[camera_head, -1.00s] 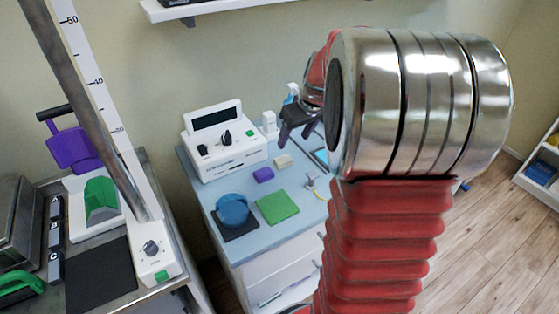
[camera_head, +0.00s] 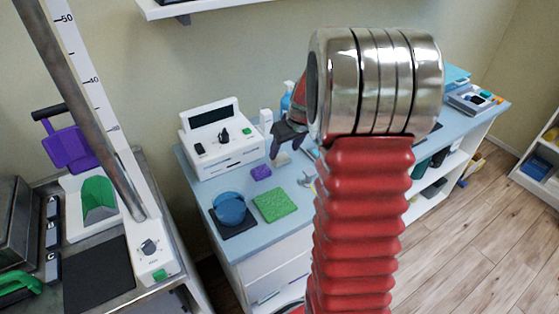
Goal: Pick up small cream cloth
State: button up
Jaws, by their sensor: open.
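The small cream cloth (camera_head: 281,159) lies on the light blue counter top (camera_head: 237,184), behind the green cloth and right of the purple block. My gripper (camera_head: 287,145) is a dark claw just above and behind it in the picture. The fingers are open and partly overlap the cloth's upper edge in view. I cannot tell whether they touch it. My red and chrome arm hides the counter further right.
On the counter are a purple block (camera_head: 261,173), a green cloth (camera_head: 274,205), a blue round container (camera_head: 231,209) on a dark mat and a white device (camera_head: 222,141). A steel bench with a scale column (camera_head: 104,125) stands at the left.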

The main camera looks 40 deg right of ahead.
aim_at(280, 157)
jog(key=shift+f, duration=0.1)
jog(key=shift+w+x, duration=0.15)
jog(key=shift+x, duration=1.1)
jog(key=shift+w+x, duration=0.1)
jog(key=shift+x, duration=1.2)
jog(key=shift+c, duration=0.7)
jog(key=c, duration=0.7)
jog(key=shift+o, duration=0.2)
jog(key=shift+r, duration=0.2)
notch_tip(280, 157, up, 10)
jog(key=shift+f, duration=0.1)
